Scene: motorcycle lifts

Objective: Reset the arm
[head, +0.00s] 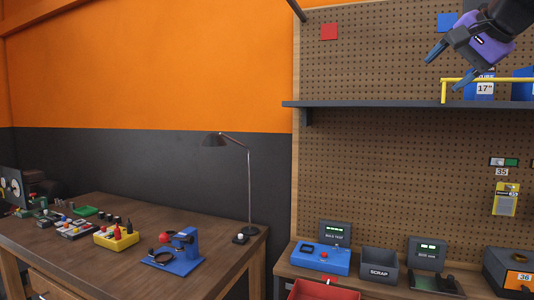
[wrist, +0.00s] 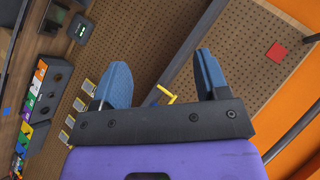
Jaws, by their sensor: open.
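My gripper (head: 446,70) is at the top right of the head view, in front of the pegboard and close to the shelf. It has a purple body and two blue fingers, spread apart with nothing between them. In the wrist view my gripper (wrist: 160,88) shows the same two blue fingers apart and empty. The picture there is tilted, with the pegboard (wrist: 150,40) behind the fingers. A yellow rail (wrist: 165,94) shows between and beyond the fingers.
A grey shelf (head: 370,104) with a yellow rail (head: 443,92) and blue bins (head: 478,90) is near my gripper. Below stand a blue tester (head: 320,258), a scrap bin (head: 380,268) and a red bin (head: 325,291). A desk lamp (head: 248,185) rises from the wooden table (head: 210,222) at left.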

